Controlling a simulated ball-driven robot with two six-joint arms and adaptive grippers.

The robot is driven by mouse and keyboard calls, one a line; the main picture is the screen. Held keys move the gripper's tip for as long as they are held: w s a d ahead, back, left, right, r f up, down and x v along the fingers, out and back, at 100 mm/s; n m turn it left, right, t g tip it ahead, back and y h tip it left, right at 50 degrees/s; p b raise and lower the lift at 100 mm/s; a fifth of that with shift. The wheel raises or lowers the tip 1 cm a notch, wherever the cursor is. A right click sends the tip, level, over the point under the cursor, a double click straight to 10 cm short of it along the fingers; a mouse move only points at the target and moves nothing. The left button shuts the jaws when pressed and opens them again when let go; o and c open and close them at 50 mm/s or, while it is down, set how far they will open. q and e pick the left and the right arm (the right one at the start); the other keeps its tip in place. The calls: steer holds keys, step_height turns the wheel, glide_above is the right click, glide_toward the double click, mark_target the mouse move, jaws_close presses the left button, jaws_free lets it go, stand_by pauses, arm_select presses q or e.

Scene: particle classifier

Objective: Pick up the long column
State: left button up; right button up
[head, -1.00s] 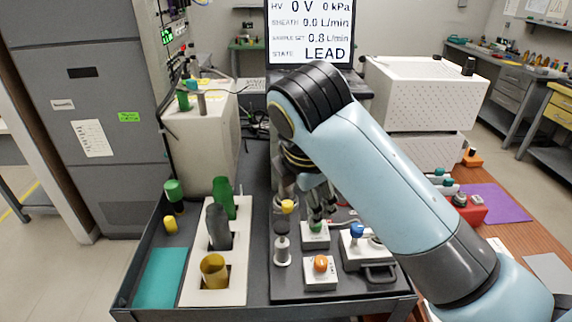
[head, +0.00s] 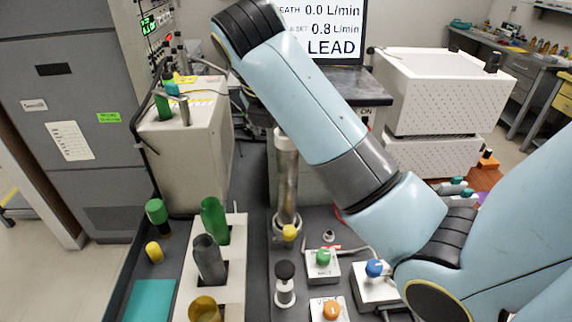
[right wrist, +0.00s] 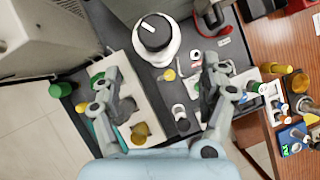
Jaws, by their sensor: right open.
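A tall silvery column (head: 287,190) with a white collar stands upright on the dark bench top in the head view, its upper end hidden behind my right forearm. It is the longest column I see. A round white piece with a black top (right wrist: 155,35) is at the top of the right wrist view; I cannot tell if it is the same column. My right gripper (right wrist: 160,80) is open and empty, its fingers spread wide above the bench, apart from that piece. In the head view this gripper is hidden. My left gripper is not in view.
A white rack (head: 236,275) holds green, grey and yellow cylinders on the left. Small valve boxes with green (head: 323,258), orange (head: 332,311) and blue (head: 374,268) knobs stand at right. A beige box (head: 188,140) and a monitor (head: 335,45) stand behind.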

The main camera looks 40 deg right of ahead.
mark_target(286, 141)
steer(key=x, duration=0.3)
steer(key=shift+s+d+f, duration=0.1)
steer(key=shift+d+f, duration=0.1)
steer(key=shift+f, duration=0.1)
steer(key=shift+d+f, duration=0.15)
steer(key=shift+f, duration=0.15)
steer(key=x, duration=0.2)
steer(key=w+p+x, duration=0.1)
steer(key=x, duration=0.1)
steer(key=shift+f, duration=0.15)
steer(key=shift+d+f, duration=0.2)
steer(key=shift+f, duration=0.1)
steer(key=shift+a, duration=0.1)
steer(key=shift+c, duration=0.6)
steer(key=c, duration=0.4)
jaws_close()
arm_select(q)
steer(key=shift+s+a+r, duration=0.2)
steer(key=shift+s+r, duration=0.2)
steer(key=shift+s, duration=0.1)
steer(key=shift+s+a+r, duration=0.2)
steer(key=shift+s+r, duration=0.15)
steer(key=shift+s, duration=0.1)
arm_select(e)
steer(key=shift+w+r, duration=0.1)
steer(key=shift+r, duration=0.05)
